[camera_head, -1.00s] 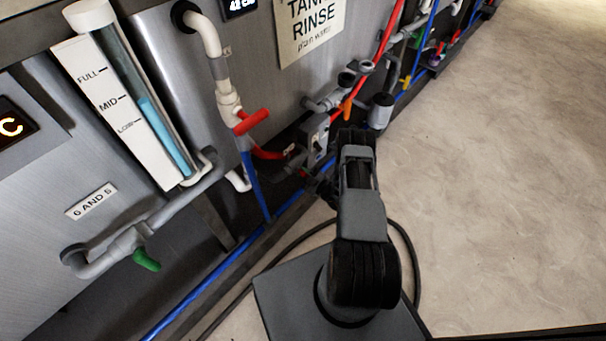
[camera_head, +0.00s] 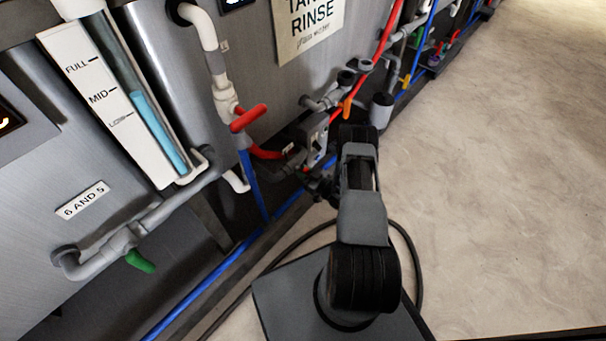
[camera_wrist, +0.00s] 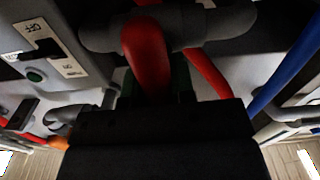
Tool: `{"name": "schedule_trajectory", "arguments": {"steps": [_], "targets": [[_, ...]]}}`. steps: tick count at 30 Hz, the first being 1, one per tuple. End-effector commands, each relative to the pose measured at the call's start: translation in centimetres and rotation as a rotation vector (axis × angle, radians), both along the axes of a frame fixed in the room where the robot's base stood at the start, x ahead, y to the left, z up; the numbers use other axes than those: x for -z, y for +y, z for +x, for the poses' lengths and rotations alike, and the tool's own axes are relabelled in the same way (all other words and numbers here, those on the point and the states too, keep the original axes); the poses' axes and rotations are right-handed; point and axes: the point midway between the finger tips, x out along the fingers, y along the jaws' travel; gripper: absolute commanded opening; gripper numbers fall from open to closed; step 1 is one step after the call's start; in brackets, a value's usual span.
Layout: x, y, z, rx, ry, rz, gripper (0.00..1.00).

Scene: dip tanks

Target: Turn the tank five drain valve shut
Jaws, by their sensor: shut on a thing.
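In the wrist view my gripper (camera_wrist: 154,92) is shut on a thick red handle (camera_wrist: 147,45) that hangs from a grey pipe fitting (camera_wrist: 225,22). The black gripper body covers the lower part of the view and hides the handle's end. In the head view my gripper (camera_head: 316,186) is small and mostly hidden behind my wrist, low among the pipes under the rinse tank. I cannot read a tank number on the held valve.
A red lever (camera_head: 248,118) on a white pipe and a green lever (camera_head: 139,261) below the "6 AND 5" label (camera_head: 83,199) stand to the left. A blue hose (camera_wrist: 287,65) and a switch box (camera_wrist: 42,45) flank the gripper. Open floor (camera_head: 500,180) lies right.

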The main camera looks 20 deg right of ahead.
Motion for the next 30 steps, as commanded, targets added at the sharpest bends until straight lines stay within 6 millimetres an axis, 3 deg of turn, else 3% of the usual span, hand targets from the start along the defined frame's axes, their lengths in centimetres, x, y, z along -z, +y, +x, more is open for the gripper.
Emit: {"name": "schedule_trajectory", "arguments": {"steps": [20,21,28,30], "targets": [[0.08,0.01,-0.04,-0.002,0.031,0.063,0.00],[0.08,0.02,-0.04,-0.002,0.031,0.063,0.26],[0.05,-0.06,-0.02,0.000,0.029,0.061,0.48],[0.04,-0.07,-0.01,0.000,0.029,0.061,0.49]]}}
